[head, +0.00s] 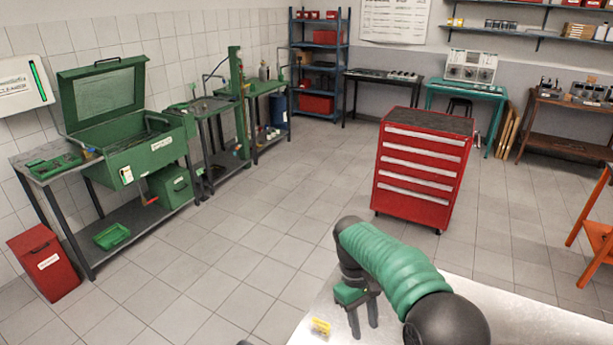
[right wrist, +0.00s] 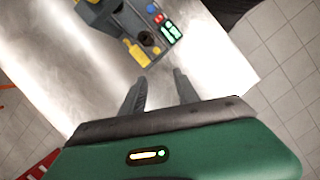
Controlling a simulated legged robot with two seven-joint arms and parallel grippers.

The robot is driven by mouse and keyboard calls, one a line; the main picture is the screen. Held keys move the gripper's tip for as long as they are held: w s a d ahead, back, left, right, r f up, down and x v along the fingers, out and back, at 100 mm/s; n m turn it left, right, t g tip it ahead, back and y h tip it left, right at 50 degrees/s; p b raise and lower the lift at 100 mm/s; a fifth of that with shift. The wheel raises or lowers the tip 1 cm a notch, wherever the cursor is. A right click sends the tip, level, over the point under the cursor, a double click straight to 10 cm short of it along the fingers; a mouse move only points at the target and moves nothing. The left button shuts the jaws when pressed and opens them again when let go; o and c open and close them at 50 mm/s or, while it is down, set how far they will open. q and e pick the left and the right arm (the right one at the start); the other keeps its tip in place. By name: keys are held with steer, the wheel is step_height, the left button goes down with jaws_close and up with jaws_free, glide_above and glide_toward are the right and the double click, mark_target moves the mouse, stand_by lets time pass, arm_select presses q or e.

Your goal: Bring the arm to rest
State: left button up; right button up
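My right arm with its green sleeve reaches over a bright metal tabletop (head: 495,312) at the bottom of the head view. My right gripper (head: 364,327) points down at the table, its two fingers apart with nothing seen between them. In the right wrist view the gripper (right wrist: 159,90) is also open and empty. Beyond its fingertips is a grey control box (right wrist: 128,22) with a yellow part and red and green lit parts; whether it touches the fingers I cannot tell. My left gripper is not in view.
A small yellow item (head: 320,327) is on the tabletop left of the gripper. A red drawer cabinet (head: 420,172) stands beyond the table. An orange frame (head: 592,235) is at right. A green parts washer (head: 140,145) stands at left. The tiled floor between is clear.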

steer(key=s+d+f+m+t+y+b, duration=0.1)
steer(key=s+f+m+t, duration=0.1)
steer(key=s, duration=0.7)
steer(key=s+d+f+m+t+y+b, duration=0.1)
steer(key=s+d+f+m+t+b, duration=0.1)
steer(key=s, duration=0.8)
step_height(320, 180, down, 3)
steer(key=shift+d+r+m+t, duration=0.1)
steer(key=shift+d+m+t, duration=0.15)
steer(key=shift+m+t, duration=0.55)
steer(key=shift+w, duration=0.1)
